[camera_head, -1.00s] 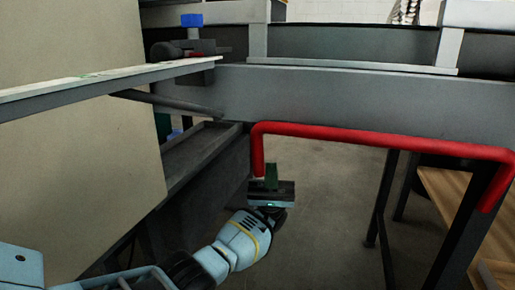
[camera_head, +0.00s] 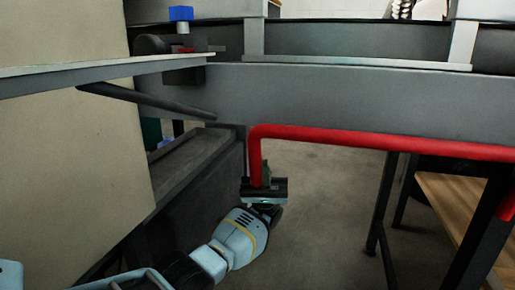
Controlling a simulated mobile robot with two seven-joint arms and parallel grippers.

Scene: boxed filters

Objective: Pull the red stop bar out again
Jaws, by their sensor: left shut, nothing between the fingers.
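The red stop bar (camera_head: 380,142) runs along the lower edge of the grey beam. Its left end bends down and its right end bends down at the picture's right edge, partly cut off. My left gripper (camera_head: 266,172) points up beside and partly behind the bar's left downward leg. The leg's lower end overlaps the gripper body in the picture; I cannot tell whether they touch. The gripper is shut with nothing held. My right gripper is not in view.
A grey beam (camera_head: 330,98) spans the frame above the bar. A grey trough (camera_head: 190,160) and a beige panel (camera_head: 75,140) stand at left. A wooden shelf (camera_head: 460,205) and dark legs (camera_head: 384,205) are at right. The floor (camera_head: 320,220) between is open.

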